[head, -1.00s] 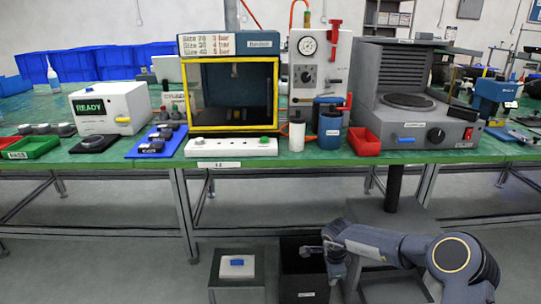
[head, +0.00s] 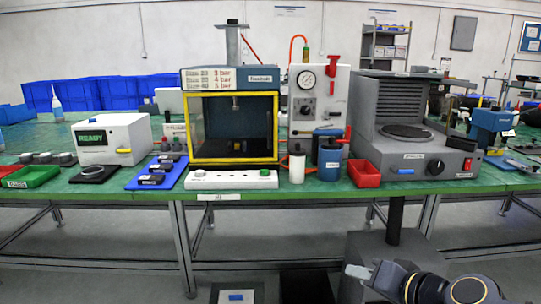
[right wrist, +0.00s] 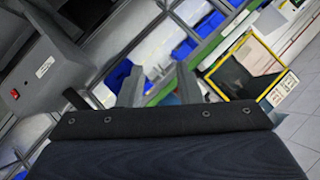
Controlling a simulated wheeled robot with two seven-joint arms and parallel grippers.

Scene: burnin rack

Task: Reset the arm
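My right arm (head: 435,287) comes in at the bottom right of the head view, low in front of the bench. My right gripper (head: 358,271) points left, below the bench top, and appears clear of the bench. My left arm and left gripper are not in view.
The green bench (head: 330,195) carries a yellow-framed chamber (head: 236,125), a gauge panel (head: 318,95), a grey hotplate unit (head: 405,110), a white READY box (head: 103,140) and a red bin (head: 364,173). Two floor containers show at the bottom edge, partly cut off.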

